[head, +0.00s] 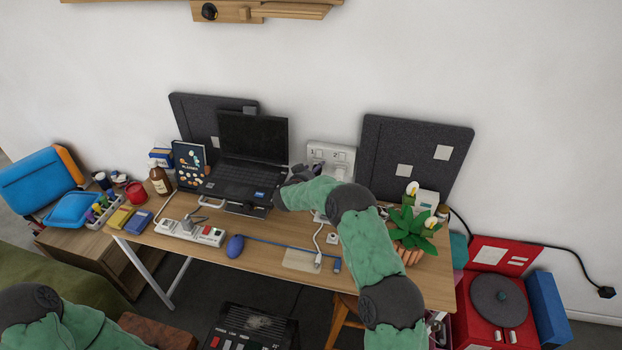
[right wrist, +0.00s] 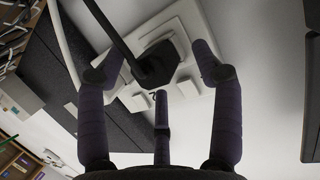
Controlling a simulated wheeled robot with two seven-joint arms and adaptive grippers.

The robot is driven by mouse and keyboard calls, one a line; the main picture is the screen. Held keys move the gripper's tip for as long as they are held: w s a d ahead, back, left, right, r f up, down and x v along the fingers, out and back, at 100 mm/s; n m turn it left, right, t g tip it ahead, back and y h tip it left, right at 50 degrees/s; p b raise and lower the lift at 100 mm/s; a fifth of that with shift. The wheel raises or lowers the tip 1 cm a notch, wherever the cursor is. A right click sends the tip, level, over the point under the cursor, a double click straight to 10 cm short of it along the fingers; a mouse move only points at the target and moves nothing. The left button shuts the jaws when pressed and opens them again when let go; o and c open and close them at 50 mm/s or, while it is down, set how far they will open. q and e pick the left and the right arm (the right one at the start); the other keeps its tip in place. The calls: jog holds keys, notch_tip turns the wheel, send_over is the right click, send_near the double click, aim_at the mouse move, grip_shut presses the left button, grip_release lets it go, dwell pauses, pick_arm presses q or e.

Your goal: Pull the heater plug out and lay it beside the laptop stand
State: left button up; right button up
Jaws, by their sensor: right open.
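My right gripper (head: 297,174) is beside the laptop's right edge, in front of the white wall socket panel (head: 331,158). In the right wrist view its fingers (right wrist: 158,68) are open around a black plug (right wrist: 155,63) with a thick black cable. The plug sits in the white socket panel (right wrist: 193,22); no clear grip on it shows. I cannot tell from its looks whether it is the heater plug. The laptop (head: 250,140) stands on a dark stand (head: 238,206). My left forearm is at the lower left, its gripper out of view.
A white power strip (head: 190,231) lies at the desk's front left. Grey boards (head: 415,155) lean against the wall.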

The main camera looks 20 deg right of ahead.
jog(key=shift+w+d, duration=0.15)
jog(key=shift+d, duration=0.1)
